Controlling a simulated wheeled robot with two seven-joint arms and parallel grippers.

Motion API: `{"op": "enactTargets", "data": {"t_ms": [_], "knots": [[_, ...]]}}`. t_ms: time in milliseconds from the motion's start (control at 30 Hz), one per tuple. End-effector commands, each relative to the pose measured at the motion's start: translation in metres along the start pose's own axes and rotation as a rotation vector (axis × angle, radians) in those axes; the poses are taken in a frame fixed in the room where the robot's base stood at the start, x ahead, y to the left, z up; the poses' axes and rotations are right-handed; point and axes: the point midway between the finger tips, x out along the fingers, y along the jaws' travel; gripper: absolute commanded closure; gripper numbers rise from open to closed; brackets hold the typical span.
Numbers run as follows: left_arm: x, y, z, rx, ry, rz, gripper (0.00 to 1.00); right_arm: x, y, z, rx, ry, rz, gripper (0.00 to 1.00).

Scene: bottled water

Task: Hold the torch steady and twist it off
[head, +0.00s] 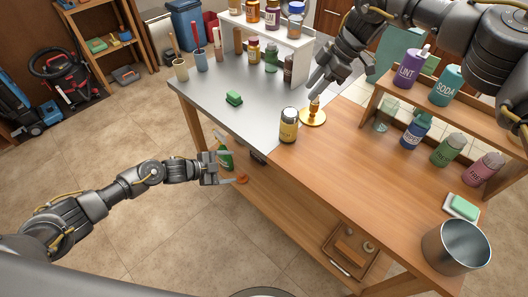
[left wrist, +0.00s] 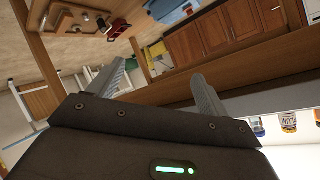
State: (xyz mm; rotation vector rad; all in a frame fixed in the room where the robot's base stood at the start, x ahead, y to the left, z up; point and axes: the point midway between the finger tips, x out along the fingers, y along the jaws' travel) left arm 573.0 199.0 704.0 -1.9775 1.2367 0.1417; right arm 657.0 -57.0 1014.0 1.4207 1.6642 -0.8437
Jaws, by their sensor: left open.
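No object is plainly recognisable as a torch. A small brass piece on a round gold base (head: 313,117) stands on the wooden counter. My right gripper (head: 314,94) points down at its top. The fingers overlap the brass piece in the picture, so I cannot tell whether they grip it. My left gripper (head: 233,171) is open and low, at the left side of the workbench, below its top. It also shows in the left wrist view (left wrist: 159,70), with nothing between its spread fingers. A green bottle (head: 226,160) stands behind it, partly hidden.
A dark jar with a yellow label (head: 288,128) stands left of the brass piece. A green block (head: 234,98) lies on the grey top. Bottles line the right shelf, near a metal pot (head: 455,247). The floor (head: 130,130) left of the bench is open.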

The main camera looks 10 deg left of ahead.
Motion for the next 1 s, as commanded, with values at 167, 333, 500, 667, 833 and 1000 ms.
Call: {"op": "enactTargets", "data": {"t_ms": [167,333,500,667,833,1000], "knots": [[-0.025,-0.026,-0.042,0.163,0.075,0.078,0.22,0.000,0.000,0.000,0.000,0.000,0.000,0.64],[-0.040,-0.052,-0.074,0.245,0.109,0.076,0.22,0.000,0.000,0.000,0.000,0.000,0.000,0.64],[-0.027,-0.073,-0.110,0.211,0.146,-0.022,0.22,0.000,0.000,0.000,0.000,0.000,0.000,0.64],[-0.006,-0.083,-0.147,0.086,0.199,-0.147,0.22,0.000,0.000,0.000,0.000,0.000,0.000,0.64],[0.007,-0.090,-0.180,-0.132,0.255,-0.304,0.22,0.000,0.000,0.000,0.000,0.000,0.000,0.64],[0.009,-0.081,-0.191,-0.452,0.293,-0.465,0.22,0.000,0.000,0.000,0.000,0.000,0.000,0.64]]}}
